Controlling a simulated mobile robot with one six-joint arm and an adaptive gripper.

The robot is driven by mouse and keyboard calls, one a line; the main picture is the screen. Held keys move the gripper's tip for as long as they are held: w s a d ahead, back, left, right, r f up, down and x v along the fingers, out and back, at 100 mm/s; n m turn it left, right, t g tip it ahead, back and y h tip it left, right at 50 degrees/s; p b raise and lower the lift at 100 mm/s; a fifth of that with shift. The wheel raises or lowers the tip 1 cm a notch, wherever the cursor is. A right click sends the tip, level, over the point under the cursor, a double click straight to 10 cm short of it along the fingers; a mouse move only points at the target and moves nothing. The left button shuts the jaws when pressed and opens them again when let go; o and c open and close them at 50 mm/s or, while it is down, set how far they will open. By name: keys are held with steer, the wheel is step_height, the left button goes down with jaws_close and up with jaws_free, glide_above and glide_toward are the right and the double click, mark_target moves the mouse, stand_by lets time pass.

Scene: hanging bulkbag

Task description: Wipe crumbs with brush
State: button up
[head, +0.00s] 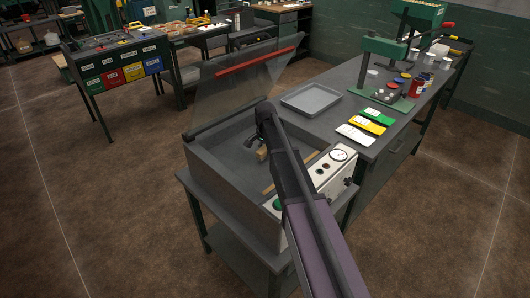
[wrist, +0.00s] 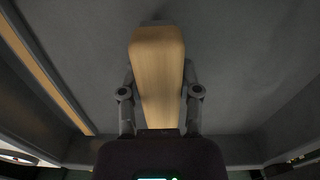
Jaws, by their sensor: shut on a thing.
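My gripper (wrist: 160,112) is shut on a wooden block-like piece (wrist: 158,65), which looks like the brush's handle. In the head view the brush (head: 262,154) shows as a small tan shape below my gripper (head: 264,140), inside the grey open-topped box of a machine (head: 222,178). The brush's bristles are hidden. The grey floor of the box (wrist: 240,60) fills the wrist view behind the brush. I cannot make out any crumbs in either view, and I cannot tell whether the brush touches the floor.
A wooden strip (wrist: 45,70) runs along one side inside the box. A raised clear lid with a red bar (head: 255,62) stands over its back. A control panel (head: 325,172) is at its right. A grey tray (head: 310,99) and coloured packets (head: 367,123) lie on the bench.

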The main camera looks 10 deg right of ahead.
mark_target(265, 148)
steer(key=shift+r+p, duration=2.15)
steer(key=shift+r, duration=0.3)
steer(key=shift+r, duration=0.1)
steer(key=shift+r+p, duration=1.4)
steer(key=shift+p, duration=0.1)
